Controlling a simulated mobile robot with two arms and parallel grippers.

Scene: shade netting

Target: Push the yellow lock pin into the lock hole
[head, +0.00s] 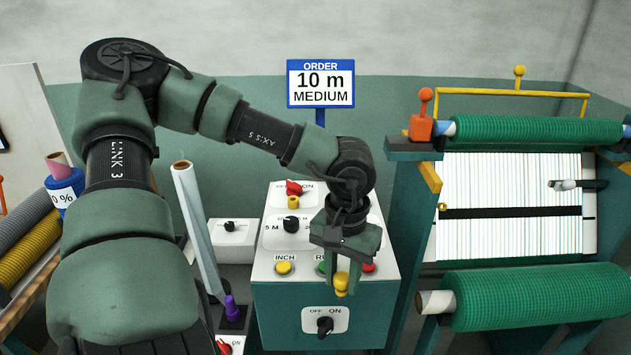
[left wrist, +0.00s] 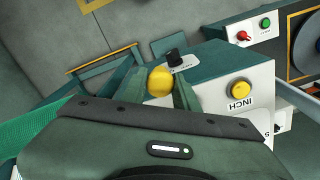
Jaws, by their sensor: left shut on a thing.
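My left gripper (head: 343,272) is shut on the yellow lock pin (head: 341,284), whose round yellow knob shows below the fingers. It hangs in front of the white control box (head: 270,270), near its front right edge. In the left wrist view the yellow knob (left wrist: 160,82) sits between the two fingers. The pin's shaft is hidden. A small yellow collar (head: 293,203) sits on the box's upper panel below a red switch; I cannot tell whether it is the lock hole. My right gripper is not in view.
The control box carries a yellow INCH button (head: 285,268), a black dial (head: 291,224) and a black OFF/ON switch (head: 325,326). A stand with green netting rolls (head: 535,297) is on the right. An order sign (head: 320,84) stands behind. A tall white tube (head: 196,225) stands left of the box.

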